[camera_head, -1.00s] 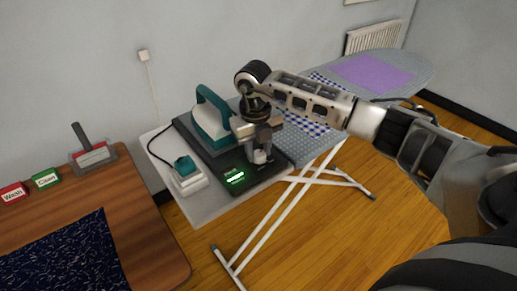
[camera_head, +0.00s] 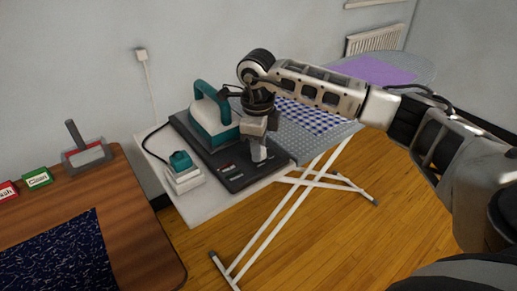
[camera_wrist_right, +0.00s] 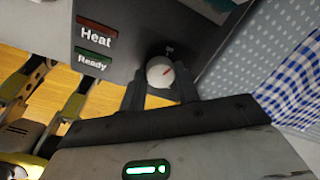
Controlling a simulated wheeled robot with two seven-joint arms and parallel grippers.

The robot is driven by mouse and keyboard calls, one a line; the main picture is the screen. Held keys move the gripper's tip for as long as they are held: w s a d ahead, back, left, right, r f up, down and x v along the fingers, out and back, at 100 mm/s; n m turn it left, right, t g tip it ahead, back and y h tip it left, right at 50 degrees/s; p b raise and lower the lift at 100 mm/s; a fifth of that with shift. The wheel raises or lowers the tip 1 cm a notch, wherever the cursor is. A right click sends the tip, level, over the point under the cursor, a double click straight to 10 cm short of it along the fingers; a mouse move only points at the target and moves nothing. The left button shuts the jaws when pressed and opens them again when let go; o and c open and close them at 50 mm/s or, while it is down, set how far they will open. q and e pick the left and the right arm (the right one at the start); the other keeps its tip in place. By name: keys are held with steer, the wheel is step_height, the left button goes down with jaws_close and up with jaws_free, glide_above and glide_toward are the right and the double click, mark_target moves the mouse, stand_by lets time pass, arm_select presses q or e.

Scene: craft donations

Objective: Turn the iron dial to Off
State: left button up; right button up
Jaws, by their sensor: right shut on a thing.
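My right gripper (camera_wrist_right: 161,85) is shut on the dial, one finger on each side; in the head view the gripper (camera_head: 259,148) points down onto the plate's front right. The teal and white iron (camera_head: 213,115) stands on the plate. The red Heat label (camera_wrist_right: 95,37) and green Ready label (camera_wrist_right: 93,62) look unlit. My left gripper is out of view.
A small white block with a teal top (camera_head: 183,170) stands left of the plate. The ironing board (camera_head: 310,140) holds a checked cloth (camera_head: 312,114) and a purple cloth (camera_head: 376,71). A wooden table (camera_head: 140,235) is at the left.

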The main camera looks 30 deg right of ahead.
steer(key=shift+n, duration=0.8)
arm_select(q)
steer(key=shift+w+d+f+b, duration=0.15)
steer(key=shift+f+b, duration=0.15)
steer(key=shift+b, duration=0.3)
arm_select(e)
steer(key=shift+n, duration=0.9)
steer(key=shift+r+n, duration=0.1)
steer(key=shift+n, duration=0.2)
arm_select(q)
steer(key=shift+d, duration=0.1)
arm_select(e)
steer(key=o, duration=1)
steer(key=shift+c, duration=0.2)
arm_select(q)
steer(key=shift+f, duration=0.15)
arm_select(e)
step_height(320, 180, up, 16)
steer(key=shift+s+a, duration=0.2)
steer(key=shift+s, duration=0.25)
